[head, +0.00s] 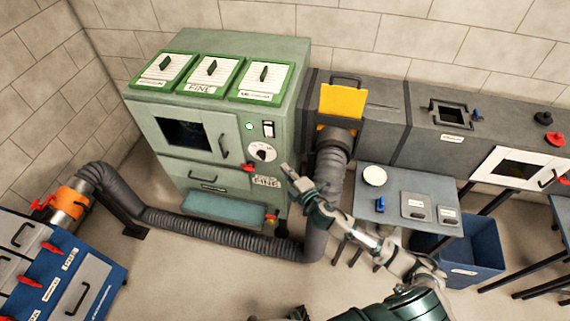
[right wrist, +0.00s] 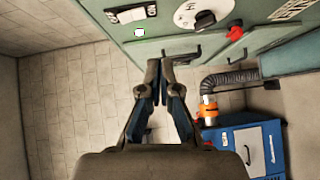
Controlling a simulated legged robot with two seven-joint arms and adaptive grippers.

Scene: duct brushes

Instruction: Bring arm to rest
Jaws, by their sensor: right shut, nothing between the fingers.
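My right arm reaches up from the bottom right of the head view. Its gripper (head: 288,171) is in front of the green cabinet (head: 240,190), near the dial (head: 262,152). In the right wrist view the gripper's two fingers (right wrist: 160,72) meet at the tips with nothing between them. There the cabinet front and dial (right wrist: 203,15) show beyond the fingertips; I cannot tell whether they touch the cabinet. My left gripper cannot be made out in either view.
A grey hose (head: 215,233) runs along the floor to an orange collar (head: 72,200) by the blue unit (head: 100,285). A small table (head: 385,210) with a white round piece and plates stands right of my arm. A blue bin (head: 480,245) is beside it.

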